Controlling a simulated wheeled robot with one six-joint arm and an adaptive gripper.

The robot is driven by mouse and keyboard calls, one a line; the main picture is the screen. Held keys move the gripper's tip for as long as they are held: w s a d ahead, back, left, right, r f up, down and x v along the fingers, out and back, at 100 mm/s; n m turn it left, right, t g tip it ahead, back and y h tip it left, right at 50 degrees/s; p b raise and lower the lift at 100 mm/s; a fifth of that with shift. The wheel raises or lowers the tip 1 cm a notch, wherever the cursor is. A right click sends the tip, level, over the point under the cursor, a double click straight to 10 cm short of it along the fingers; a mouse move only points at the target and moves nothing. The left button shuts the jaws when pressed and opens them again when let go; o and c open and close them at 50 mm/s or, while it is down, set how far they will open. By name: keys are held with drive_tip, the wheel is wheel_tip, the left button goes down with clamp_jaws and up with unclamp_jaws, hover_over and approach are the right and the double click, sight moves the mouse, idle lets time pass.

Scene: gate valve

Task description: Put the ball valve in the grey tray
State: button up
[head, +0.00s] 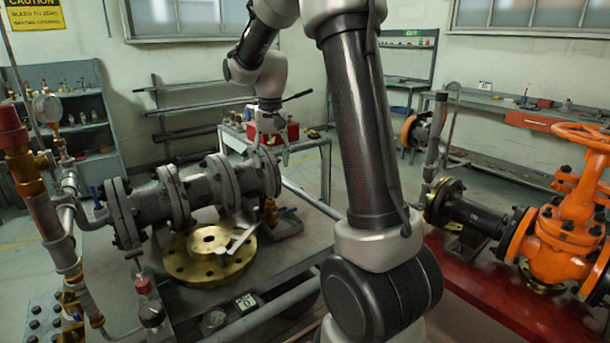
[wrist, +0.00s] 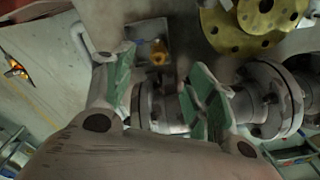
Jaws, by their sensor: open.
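A small brass ball valve (head: 270,211) with a blue lever stands at the right end of the flanged grey pipe in the head view. It seems to sit in the shallow grey tray (head: 287,229). In the wrist view the brass piece (wrist: 158,52) shows within the outline of the tray (wrist: 149,27), near one edge. My gripper (head: 272,150) is above the right end of the pipe, apart from the valve. In the wrist view my gripper (wrist: 162,86) is open, with nothing held between its green pads. The lower part of the valve is hard to make out.
The flanged grey pipe (head: 150,202) lies directly under my gripper. A large brass flange (head: 196,268) lies on the bench with a light tool on it. A red box (head: 285,131) stands behind, and an orange gate valve (head: 570,235) is at the right.

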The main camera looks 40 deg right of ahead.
drive_tip(key=s+a+r+n+t, duration=0.1)
drive_tip(key=s+r, duration=0.3)
drive_tip(key=s, duration=0.3)
drive_tip(key=s+a+r+n+t, duration=0.1)
drive_tip(key=s+r, duration=0.3)
drive_tip(key=s, duration=0.3)
drive_tip(key=s+a+f+n+t, duration=0.1)
drive_tip(key=s+n, duration=0.2)
drive_tip(key=s, duration=1.1)
drive_tip(key=shift+s+a+f+t, duration=0.3)
drive_tip(key=shift+f, duration=0.05)
